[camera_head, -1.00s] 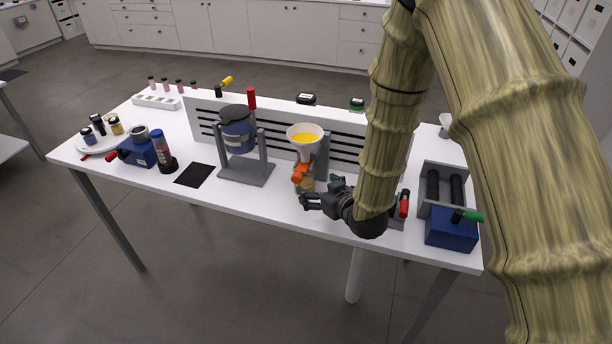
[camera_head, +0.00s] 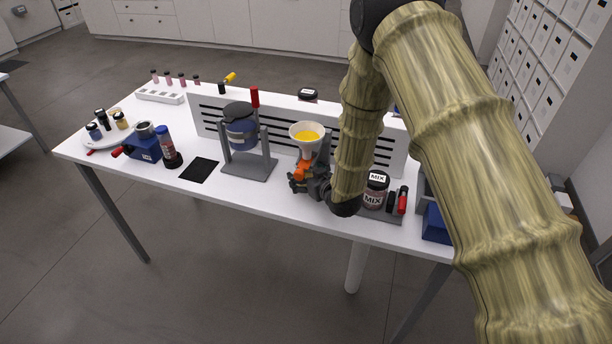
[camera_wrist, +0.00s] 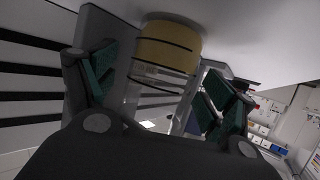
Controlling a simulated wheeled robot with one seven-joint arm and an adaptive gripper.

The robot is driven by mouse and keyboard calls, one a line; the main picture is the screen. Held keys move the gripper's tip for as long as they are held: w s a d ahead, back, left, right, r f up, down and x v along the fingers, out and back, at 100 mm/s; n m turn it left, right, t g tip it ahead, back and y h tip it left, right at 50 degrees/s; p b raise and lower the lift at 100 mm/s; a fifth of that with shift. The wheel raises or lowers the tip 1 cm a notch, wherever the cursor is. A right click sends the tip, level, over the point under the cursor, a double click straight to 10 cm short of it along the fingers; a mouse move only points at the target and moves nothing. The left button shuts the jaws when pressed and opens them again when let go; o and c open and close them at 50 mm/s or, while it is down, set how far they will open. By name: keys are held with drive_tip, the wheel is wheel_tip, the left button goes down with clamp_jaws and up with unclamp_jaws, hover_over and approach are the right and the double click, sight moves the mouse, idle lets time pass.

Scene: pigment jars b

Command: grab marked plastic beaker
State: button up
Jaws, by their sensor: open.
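The marked plastic beaker (camera_wrist: 165,50) shows in the wrist view, with yellow contents, dark ring lines and a clear part with faint markings. It appears upside down there, against the white table top. My gripper (camera_wrist: 162,82) is open, with one green-padded finger on each side of the beaker. Gaps seem to show at both sides; contact is hard to tell. In the head view my gripper (camera_head: 307,188) is low at the table under the funnel (camera_head: 306,147), which holds yellow powder. The beaker is hidden there behind my gripper.
An orange valve (camera_head: 301,169) hangs under the funnel, close above my gripper. A grey stand with a dark blue vessel (camera_head: 241,133) is to the left. A jar labelled MIX (camera_head: 373,198) and a red-handled tool (camera_head: 402,201) are to the right. A slotted white panel (camera_head: 207,115) stands behind.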

drive_tip(key=shift+w+f, duration=0.1)
drive_tip(key=shift+w, duration=0.1)
drive_tip(key=shift+c, duration=0.4)
drive_tip(key=c, duration=1.2)
